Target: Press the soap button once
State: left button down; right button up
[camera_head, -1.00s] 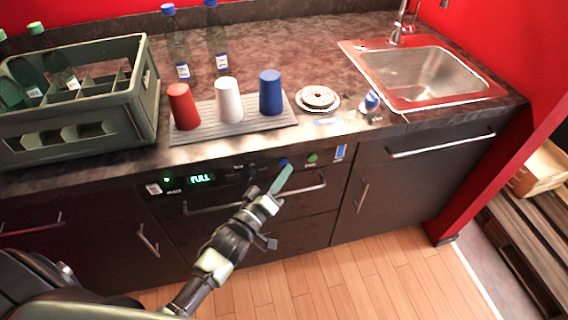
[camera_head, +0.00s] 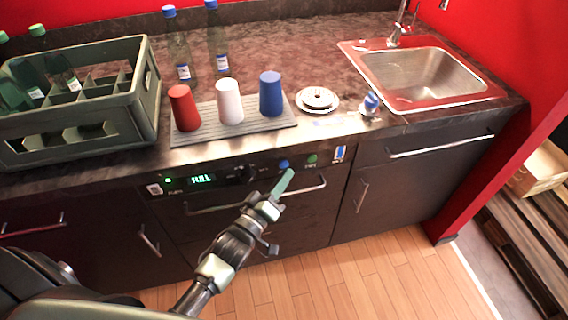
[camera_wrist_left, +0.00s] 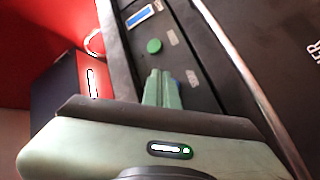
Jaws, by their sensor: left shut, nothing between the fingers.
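The dark front panel under the counter carries a blue button (camera_head: 284,164) and a green button (camera_head: 312,158). Small labels stand beside them, too small to read, so I cannot tell which one is the soap button. My left gripper (camera_head: 286,178) is shut and empty, its green fingertips just below the blue button in the head view. In the left wrist view the shut fingertips (camera_wrist_left: 161,76) lie over the panel beside the green button (camera_wrist_left: 154,46), and the blue button is mostly hidden. I cannot tell whether the tips touch the panel. My right gripper is not in view.
A lit display (camera_head: 202,179) and a dark knob sit left on the panel. A handle bar (camera_head: 305,187) runs below the buttons. On the counter stand a bottle crate (camera_head: 140,105), cups on a grey mat (camera_head: 205,132), plates (camera_head: 317,99) and a sink (camera_head: 425,75).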

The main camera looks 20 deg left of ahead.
pick_arm(q)
jog(key=s+d, duration=0.1)
jog(key=s+d+p, duration=0.1)
jog(key=s, duration=0.2)
jog(key=shift+s+d+p, duration=0.1)
jog(key=shift+d+p, duration=0.25)
jog(key=shift+d, duration=0.05)
jog(key=shift+f, duration=0.1)
dwell(0.7)
jog(key=s+a+f+m+g+y, duration=0.1)
jog(key=s+f+m+g, duration=0.3)
jog(key=f, duration=0.6)
jog(key=s+a+f+n+g, duration=0.15)
jog(key=s+f, duration=0.35)
jog(key=f, duration=0.6)
jog(key=s+f+m+g+y, duration=0.15)
jog(key=s+f+g, duration=0.3)
jog(key=f, duration=0.55)
jog(key=s+a+f+m+g, duration=0.2)
jog(key=s+f, duration=0.3)
jog(key=s, duration=0.4)
jog(key=s+a+f+m+g+y, duration=0.1)
jog(key=s+a+f+m+g, duration=0.1)
jog(key=s+f, duration=0.3)
jog(key=s+a+f+m+g, duration=0.1)
jog(key=s+f, duration=0.4)
jog(key=s, duration=0.8)
jog(key=shift+a+f+m+g, duration=0.15)
jog(key=shift+a+m+g, duration=0.25)
jog(key=shift+a+g, duration=0.55)
